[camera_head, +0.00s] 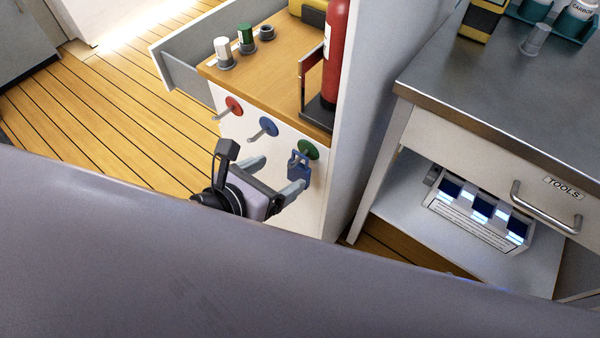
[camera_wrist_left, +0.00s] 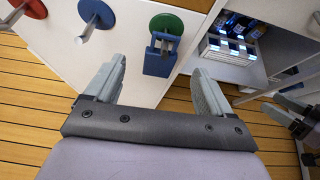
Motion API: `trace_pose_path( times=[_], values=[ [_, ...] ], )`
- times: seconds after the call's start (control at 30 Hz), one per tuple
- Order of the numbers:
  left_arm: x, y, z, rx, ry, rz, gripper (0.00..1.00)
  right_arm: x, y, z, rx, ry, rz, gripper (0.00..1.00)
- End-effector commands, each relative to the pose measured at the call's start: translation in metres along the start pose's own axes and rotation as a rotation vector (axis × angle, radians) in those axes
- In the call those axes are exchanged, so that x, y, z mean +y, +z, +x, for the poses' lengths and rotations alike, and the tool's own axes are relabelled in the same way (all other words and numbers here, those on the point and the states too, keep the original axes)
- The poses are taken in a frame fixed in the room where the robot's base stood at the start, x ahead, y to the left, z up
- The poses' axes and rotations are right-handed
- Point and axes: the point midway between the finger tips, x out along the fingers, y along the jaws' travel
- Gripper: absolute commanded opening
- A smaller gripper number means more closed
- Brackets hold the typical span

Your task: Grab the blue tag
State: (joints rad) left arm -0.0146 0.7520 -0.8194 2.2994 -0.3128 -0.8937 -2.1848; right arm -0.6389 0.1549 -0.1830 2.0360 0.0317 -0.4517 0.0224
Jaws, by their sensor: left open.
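The blue tag (camera_head: 299,165) is padlock-shaped and hangs on the peg of the green disc (camera_head: 308,150) on the white panel. It also shows in the left wrist view (camera_wrist_left: 160,62), below the green disc (camera_wrist_left: 167,27). My left gripper (camera_head: 279,174) is open and empty, pointing at the panel. In the left wrist view the fingertips (camera_wrist_left: 157,72) stand on either side of the tag's lower part, with the tag beyond them. I see no contact. Part of my right gripper (camera_wrist_left: 292,108) shows at the right edge of the left wrist view; its opening is unclear.
A red disc (camera_head: 234,106) and a blue disc (camera_head: 268,127) with protruding pegs sit left of the tag. A red extinguisher (camera_head: 338,50) stands above on the wooden top. A metal bench (camera_head: 490,90) with a drawer and lower shelf is to the right.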

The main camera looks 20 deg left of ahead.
Motion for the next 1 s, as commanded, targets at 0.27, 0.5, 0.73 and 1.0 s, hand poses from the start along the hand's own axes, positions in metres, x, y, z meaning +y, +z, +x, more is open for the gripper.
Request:
trace_pose_path(
  times=[0.27,0.5,0.73,1.0],
  values=[
    [-0.001,-0.002,0.025,-0.001,0.003,0.025,0.83,0.000,0.004,0.004,0.001,-0.001,0.006,0.60],
    [-0.003,-0.006,0.058,-0.002,0.002,0.022,0.83,-0.001,0.010,0.010,0.001,-0.002,0.011,0.60],
    [-0.003,-0.005,0.071,0.000,0.001,0.023,0.83,-0.001,0.011,0.011,0.001,-0.002,0.011,0.60],
    [-0.003,-0.005,0.070,0.000,0.001,0.023,0.50,-0.001,0.010,0.011,0.001,-0.002,0.011,0.60]
  ],
)
